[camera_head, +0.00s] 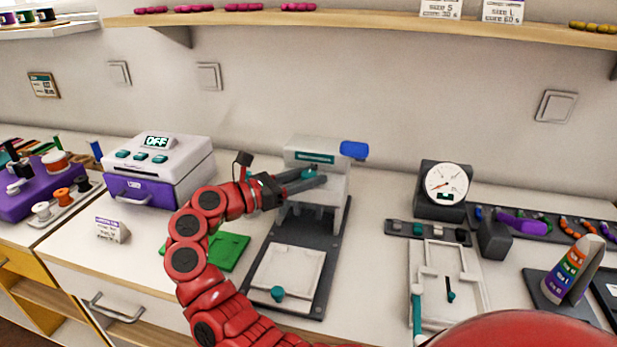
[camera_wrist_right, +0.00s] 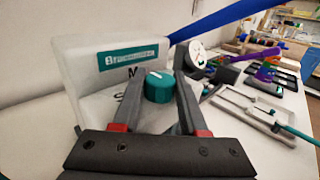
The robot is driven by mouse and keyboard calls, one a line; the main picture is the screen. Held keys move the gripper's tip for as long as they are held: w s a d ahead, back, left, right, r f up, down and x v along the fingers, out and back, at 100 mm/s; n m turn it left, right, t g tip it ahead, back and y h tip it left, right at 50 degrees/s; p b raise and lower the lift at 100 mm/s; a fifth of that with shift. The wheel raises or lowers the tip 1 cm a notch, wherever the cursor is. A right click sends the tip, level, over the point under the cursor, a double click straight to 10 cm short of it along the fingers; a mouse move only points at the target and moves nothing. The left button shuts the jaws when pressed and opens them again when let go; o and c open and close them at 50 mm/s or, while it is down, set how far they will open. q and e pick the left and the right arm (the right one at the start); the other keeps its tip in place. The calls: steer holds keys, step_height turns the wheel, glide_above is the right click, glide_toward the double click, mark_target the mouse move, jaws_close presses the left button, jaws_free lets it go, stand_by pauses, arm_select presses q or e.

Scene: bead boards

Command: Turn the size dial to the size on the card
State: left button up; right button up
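The teal size dial (camera_wrist_right: 158,87) is on the front of a white press (camera_wrist_right: 85,75) with a teal label. Letters that look like M and S show beside the dial; its exact setting is not clear. My right gripper (camera_wrist_right: 160,75) is open, with its two fingers on either side of the dial; I cannot tell if they touch it. In the head view my right gripper (camera_head: 308,184) reaches the front of the press (camera_head: 300,150) from the left. A small white card (camera_head: 111,230) with print too small to read stands on the counter. My left gripper is not in view.
The press has a blue handle (camera_head: 354,149) and a dark base with a white plate (camera_head: 288,277). A white and purple machine (camera_head: 160,165) reading OFF stands left. A gauge (camera_head: 446,183) and a white tray (camera_head: 437,262) are right.

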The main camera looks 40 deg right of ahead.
steer(key=o, duration=0.4)
steer(key=w+a+b, duration=0.1)
steer(key=a+b, duration=1.3)
steer(key=a, duration=0.3)
steer(key=shift+w+a, duration=0.15)
steer(key=shift+w, duration=0.05)
